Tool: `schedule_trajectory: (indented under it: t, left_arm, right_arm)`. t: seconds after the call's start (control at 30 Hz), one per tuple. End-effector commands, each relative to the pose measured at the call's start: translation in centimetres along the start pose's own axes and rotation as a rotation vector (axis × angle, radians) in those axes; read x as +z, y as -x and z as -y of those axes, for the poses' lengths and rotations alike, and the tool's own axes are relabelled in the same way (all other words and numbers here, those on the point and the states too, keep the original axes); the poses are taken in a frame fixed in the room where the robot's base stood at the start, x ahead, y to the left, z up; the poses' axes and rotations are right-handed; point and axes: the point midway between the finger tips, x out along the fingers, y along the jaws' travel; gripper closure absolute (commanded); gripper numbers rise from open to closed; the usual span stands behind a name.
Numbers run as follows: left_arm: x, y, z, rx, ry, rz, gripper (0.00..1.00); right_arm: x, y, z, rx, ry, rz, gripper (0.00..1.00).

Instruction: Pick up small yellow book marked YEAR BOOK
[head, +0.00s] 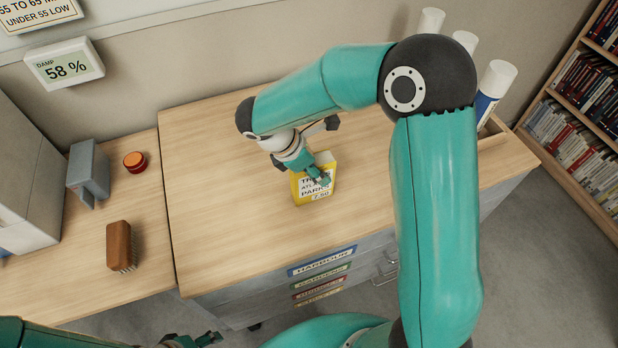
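A small yellow book (301,195) stands or lies on the wooden top of the drawer cabinet. Its white label is partly hidden and seems to read "TH… ATLA… PARKS 7.50"; I see no YEAR BOOK marking. My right gripper (321,179) is over the book, with its fingertips in front of the label. I cannot tell whether the fingers touch or hold the book. My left gripper (207,339) is at the bottom edge, partly cut off, away from the book.
The wooden cabinet top (220,200) is clear around the book. A brush (119,245), a red-orange tin (134,161) and a grey device (88,172) are at left. White rolls (497,78) stand in a wooden tray at right. A bookshelf (585,110) is at far right.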

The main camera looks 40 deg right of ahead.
Motion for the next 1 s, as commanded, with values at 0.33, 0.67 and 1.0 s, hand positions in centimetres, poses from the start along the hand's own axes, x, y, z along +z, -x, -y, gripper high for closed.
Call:
schedule_trajectory:
  t: [0.33,0.67,1.0]
  left_arm:
    - [0.0,0.0,0.0,0.000,0.000,0.000,0.34]
    - [0.0,0.0,0.0,0.000,0.000,0.000,0.34]
    - [0.0,0.1,0.0,0.000,0.000,0.000,0.34]
  right_arm:
    - [0.0,0.1,0.0,0.001,0.000,0.000,1.00]
    - [0.3,0.7,-0.1,0.003,-0.001,0.001,1.00]
    - [2.8,5.2,-0.1,0.008,-0.004,-0.003,1.00]
